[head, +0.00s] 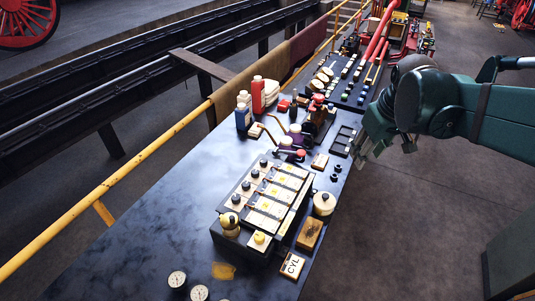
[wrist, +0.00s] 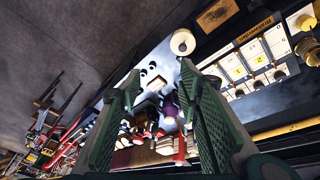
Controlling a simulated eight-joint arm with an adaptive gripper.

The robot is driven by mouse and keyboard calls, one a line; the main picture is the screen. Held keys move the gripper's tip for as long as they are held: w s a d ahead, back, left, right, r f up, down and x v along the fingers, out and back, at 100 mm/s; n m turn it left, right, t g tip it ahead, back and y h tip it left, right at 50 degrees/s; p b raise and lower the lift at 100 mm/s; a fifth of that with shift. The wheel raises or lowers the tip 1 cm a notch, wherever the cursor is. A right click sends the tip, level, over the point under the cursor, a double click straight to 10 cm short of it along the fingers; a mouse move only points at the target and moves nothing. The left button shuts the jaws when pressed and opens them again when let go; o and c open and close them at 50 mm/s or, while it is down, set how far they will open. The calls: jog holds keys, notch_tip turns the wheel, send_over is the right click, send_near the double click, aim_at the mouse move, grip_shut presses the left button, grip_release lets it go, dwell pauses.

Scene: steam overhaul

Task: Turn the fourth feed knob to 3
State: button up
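The feed box (head: 283,231) is a dark box on the bench, with a row of several pale cards on top and black feed knobs (head: 246,186) along its left side. In the wrist view the knobs (wrist: 258,84) show at the right, beside cards with yellow marks. I cannot tell which knob counts as fourth, and the pointer settings are too small to read. My gripper (head: 362,155) is at the bench's right edge, above and right of the box, apart from it. In the wrist view its two green fingers (wrist: 158,75) stand wide apart with nothing held.
A cream round-topped pot (head: 323,204) and a CYL plate (head: 292,266) stand right of the box. A yellow rail (head: 150,157) runs along the left. The bench's near-left is clear.

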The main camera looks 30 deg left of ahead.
jog(key=w+a+f+n+g+p, duration=0.1)
jog(key=w+a+f+n, duration=0.15)
jog(key=a, duration=0.65)
jog(key=w+a+f+n+g+p, duration=0.1)
jog(key=w+a+f+n+p, duration=0.15)
jog(key=a, duration=0.65)
jog(key=n+g+h+p, duration=0.1)
jog(key=n+p, duration=0.1)
jog(key=n, duration=0.1)
send_near(264, 160)
jog(key=shift+w+d+f, duration=0.1)
jog(key=shift+d+f, duration=0.15)
jog(key=shift+f, duration=0.05)
jog(key=shift+a+f+n, duration=0.3)
jog(key=shift+a, duration=0.05)
jog(key=shift+f, duration=3.9)
jog(key=c, duration=0.9)
